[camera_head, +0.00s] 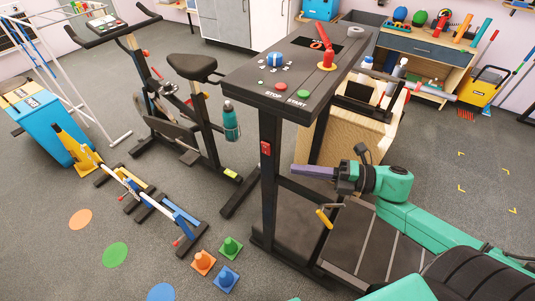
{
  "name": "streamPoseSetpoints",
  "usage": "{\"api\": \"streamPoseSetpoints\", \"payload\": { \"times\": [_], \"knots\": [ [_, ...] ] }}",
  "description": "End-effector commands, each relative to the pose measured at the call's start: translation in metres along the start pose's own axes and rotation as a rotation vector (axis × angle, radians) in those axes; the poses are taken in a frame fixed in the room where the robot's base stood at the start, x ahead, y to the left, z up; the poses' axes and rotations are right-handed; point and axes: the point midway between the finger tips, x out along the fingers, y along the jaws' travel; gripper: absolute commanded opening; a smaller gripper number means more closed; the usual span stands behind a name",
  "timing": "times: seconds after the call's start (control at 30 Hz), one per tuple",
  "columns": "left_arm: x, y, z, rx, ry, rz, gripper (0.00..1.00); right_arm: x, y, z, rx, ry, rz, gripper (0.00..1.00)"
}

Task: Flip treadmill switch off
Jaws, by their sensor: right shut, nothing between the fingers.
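The treadmill (272,195) stands in the middle, with a dark console (250,88) on top of its post. A small red switch (265,148) sits on the upper part of the post; its position is too small to tell. The console carries a blue knob (275,59), a red lever (324,40), a red stop button (281,87) and a green start button (304,94). My right gripper (295,171) is shut and empty, its purple-grey fingers pointing left, to the right of the post and a little below the red switch. My left gripper is not in view.
A yellow-handled lever (324,217) sticks out low on the treadmill, below my right gripper. An exercise bike (190,110) with a teal bottle (231,121) stands to the left. Small cones (228,278) sit on the floor in front. A wooden box (345,135) is behind my gripper.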

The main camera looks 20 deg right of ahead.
Motion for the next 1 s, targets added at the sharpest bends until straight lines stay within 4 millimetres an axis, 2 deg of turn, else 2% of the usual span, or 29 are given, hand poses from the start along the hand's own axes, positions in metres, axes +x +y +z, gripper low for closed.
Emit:
{"api": "streamPoseSetpoints", "payload": {
  "times": [0.17,0.27,0.37,0.7,0.83,1.0],
  "knots": [
    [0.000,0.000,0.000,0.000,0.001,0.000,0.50,0.001,0.000,0.001,0.002,-0.003,0.001,0.00],
    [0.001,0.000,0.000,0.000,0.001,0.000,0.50,0.009,0.000,0.001,0.002,-0.003,0.003,0.00],
    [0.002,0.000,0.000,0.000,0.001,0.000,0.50,0.026,0.001,0.002,0.000,-0.003,0.003,0.00],
    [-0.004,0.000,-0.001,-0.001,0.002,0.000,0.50,0.101,0.003,0.003,0.000,-0.007,0.005,0.00],
    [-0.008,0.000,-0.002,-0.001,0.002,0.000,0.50,0.092,0.001,0.026,0.002,-0.009,-0.002,0.00],
    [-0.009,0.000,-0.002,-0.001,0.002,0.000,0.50,0.087,-0.001,0.039,0.005,-0.006,-0.001,0.00]
  ]
}}
